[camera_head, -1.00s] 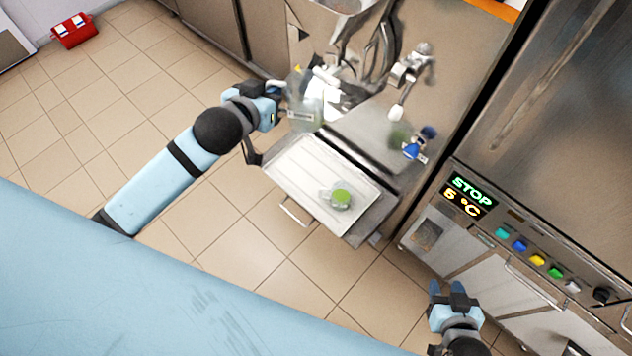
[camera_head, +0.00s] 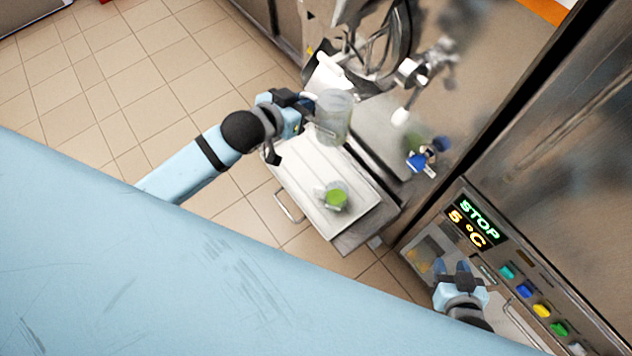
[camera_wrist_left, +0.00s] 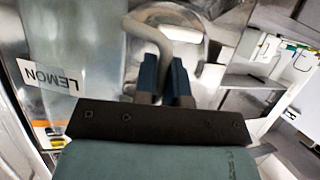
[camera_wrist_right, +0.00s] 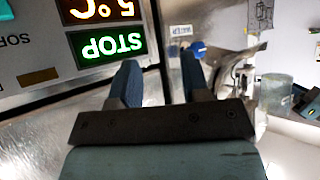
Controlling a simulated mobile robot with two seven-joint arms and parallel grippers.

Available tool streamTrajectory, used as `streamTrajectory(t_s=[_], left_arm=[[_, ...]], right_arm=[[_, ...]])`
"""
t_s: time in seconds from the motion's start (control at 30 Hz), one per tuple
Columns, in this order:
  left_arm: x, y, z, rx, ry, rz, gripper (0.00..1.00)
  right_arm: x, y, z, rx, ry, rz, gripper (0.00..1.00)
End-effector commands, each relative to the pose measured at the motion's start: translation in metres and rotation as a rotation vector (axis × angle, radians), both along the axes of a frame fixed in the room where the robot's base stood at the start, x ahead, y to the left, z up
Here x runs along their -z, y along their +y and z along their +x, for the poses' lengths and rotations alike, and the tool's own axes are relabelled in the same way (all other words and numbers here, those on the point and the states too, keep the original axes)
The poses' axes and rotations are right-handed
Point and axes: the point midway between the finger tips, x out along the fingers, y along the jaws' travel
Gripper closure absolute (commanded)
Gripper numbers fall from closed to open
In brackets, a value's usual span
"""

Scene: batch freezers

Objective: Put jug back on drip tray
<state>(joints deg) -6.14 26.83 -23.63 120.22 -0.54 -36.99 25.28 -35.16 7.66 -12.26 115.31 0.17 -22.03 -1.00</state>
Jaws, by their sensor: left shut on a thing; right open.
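A clear jug (camera_head: 333,118) is held above the back part of the white drip tray (camera_head: 290,185) in the head view. In the left wrist view the jug (camera_wrist_left: 75,40) carries a LEMON label. My left gripper (camera_head: 308,103) is shut on the jug's handle (camera_wrist_left: 150,35), at its left side. A small cup with green contents (camera_head: 336,199) stands on the drip tray. My right gripper (camera_head: 452,268) is open and empty in front of the machine panel at the right. The right wrist view shows its two blue fingers (camera_wrist_right: 158,85) apart, and the jug (camera_wrist_right: 275,92) beyond.
The batch freezer (camera_head: 420,60) stands behind the tray. Its spout lever (camera_head: 425,70) and blue knob (camera_head: 420,162) stick out near the jug. The control panel (camera_head: 475,230) with lit STOP display is at the right. The tray's front half is bare around the cup.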

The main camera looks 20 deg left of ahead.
Motion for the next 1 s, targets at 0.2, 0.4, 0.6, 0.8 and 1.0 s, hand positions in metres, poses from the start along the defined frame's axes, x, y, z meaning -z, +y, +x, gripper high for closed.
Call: streamTrajectory(t_s=[0.2, 0.4, 0.6, 0.8, 1.0], left_arm=[[0.088, -0.012, 0.011, 0.201, 0.000, 0.002, 1.00], [0.145, -0.012, 0.021, 0.333, -0.001, 0.002, 1.00], [0.201, -0.003, 0.035, 0.415, -0.001, 0.001, 1.00], [0.257, 0.018, 0.056, 0.445, -0.001, 0.002, 1.00], [0.295, 0.043, 0.076, 0.431, -0.001, 0.000, 1.00]], right_arm=[[0.046, 0.011, -0.007, -0.005, 0.010, 0.022, 0.57], [0.074, 0.013, -0.005, -0.010, 0.008, 0.026, 0.57], [0.101, 0.016, 0.002, -0.015, -0.004, 0.031, 0.57], [0.133, 0.020, 0.003, -0.019, -0.009, 0.041, 0.57], [0.154, 0.022, 0.004, -0.021, -0.011, 0.045, 0.57]])
